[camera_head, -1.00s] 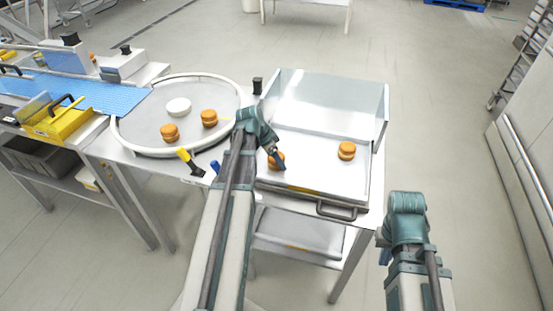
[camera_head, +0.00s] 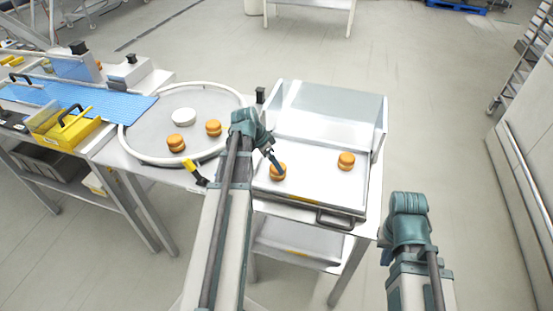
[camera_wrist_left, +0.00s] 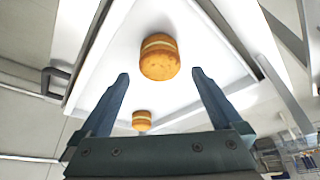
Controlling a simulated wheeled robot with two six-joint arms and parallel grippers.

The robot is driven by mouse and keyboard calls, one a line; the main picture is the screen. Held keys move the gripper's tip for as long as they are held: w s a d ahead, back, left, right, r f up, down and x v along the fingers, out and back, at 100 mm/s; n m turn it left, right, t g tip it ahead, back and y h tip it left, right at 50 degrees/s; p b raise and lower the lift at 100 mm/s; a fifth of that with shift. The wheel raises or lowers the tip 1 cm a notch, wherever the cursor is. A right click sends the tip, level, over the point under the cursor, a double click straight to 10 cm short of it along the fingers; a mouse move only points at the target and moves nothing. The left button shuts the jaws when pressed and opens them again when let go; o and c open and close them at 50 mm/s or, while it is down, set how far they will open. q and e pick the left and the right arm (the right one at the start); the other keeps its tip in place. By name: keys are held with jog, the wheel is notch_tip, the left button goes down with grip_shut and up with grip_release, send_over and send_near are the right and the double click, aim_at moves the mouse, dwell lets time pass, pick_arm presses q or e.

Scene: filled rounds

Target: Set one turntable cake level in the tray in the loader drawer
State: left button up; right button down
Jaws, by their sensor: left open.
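The tray (camera_head: 318,187) in the pulled-out loader drawer holds two orange-brown layered cakes, both apparently level. The left cake (camera_head: 278,172) is just below my left gripper (camera_head: 275,159); the right cake (camera_head: 346,161) stands apart from it. Two more cakes (camera_head: 175,143) (camera_head: 213,128) stand on the round turntable (camera_head: 152,135). My right gripper (camera_head: 387,256) hangs right of the drawer, its fingers mostly hidden.
A white round piece (camera_head: 184,116) sits on the turntable. A clear guard (camera_head: 325,110) stands behind the tray, and a handle (camera_head: 336,222) is on the drawer front. A yellow holder (camera_head: 65,124) and a blue belt (camera_head: 100,100) are at left.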

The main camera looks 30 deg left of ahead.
pick_arm(q)
jog(key=p+v, duration=0.5)
jog(key=v, duration=0.1)
jog(key=shift+r, duration=0.35)
jog(key=shift+s+a, duration=0.1)
jog(key=shift+s, duration=0.05)
jog(key=s+d+n+g+y, duration=0.1)
jog(key=s+d, duration=0.3)
jog(key=d, duration=0.7)
jog(key=s+d+f+g+y, duration=0.1)
jog(key=s+d, duration=0.3)
jog(key=d, duration=0.7)
jog(key=s+d+n+g+y, duration=0.1)
jog(key=s+d, duration=0.3)
jog(key=d, duration=0.7)
jog(key=shift+s+f+n+g+y, duration=0.3)
jog(key=shift+g, duration=0.2)
